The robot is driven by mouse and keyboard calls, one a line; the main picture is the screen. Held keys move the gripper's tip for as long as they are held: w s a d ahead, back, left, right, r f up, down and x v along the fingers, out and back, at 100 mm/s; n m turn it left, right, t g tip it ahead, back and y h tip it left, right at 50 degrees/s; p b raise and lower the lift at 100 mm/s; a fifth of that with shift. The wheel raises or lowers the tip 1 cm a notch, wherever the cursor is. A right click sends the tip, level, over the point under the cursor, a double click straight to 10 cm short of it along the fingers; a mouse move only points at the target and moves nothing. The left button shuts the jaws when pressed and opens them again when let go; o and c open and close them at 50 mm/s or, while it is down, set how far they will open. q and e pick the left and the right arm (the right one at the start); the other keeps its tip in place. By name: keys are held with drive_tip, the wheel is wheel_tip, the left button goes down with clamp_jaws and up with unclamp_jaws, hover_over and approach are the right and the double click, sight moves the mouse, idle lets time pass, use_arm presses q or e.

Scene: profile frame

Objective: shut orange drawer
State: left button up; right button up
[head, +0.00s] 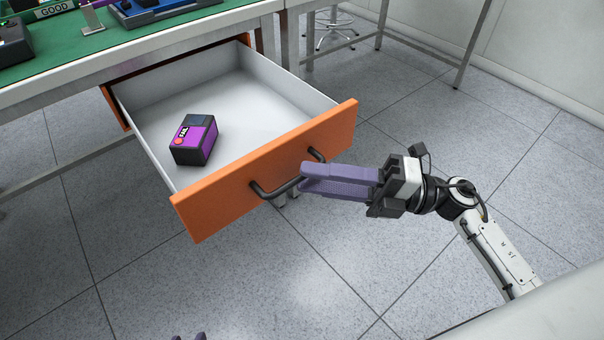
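The orange drawer (265,170) is pulled far out from under the workbench, with a white inside and a dark bar handle (272,192) on its front. My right gripper (304,179) has purple fingers. They come in from the right, with their tips at the middle of the handle, overlapping it in the head view. The fingers look close together; I cannot tell whether they clasp the bar. Only the purple fingertips of my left gripper (190,337) show at the bottom edge, well away from the drawer; the rest is out of view.
A purple and black box (195,140) lies inside the drawer. The workbench (150,45) with a green mat stands above it, holding a blue tray (150,10) and a "GOOD" sign (54,8). A stool (330,28) stands behind. The floor in front is clear.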

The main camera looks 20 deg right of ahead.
drive_tip(key=shift+x, duration=1.45)
clamp_jaws()
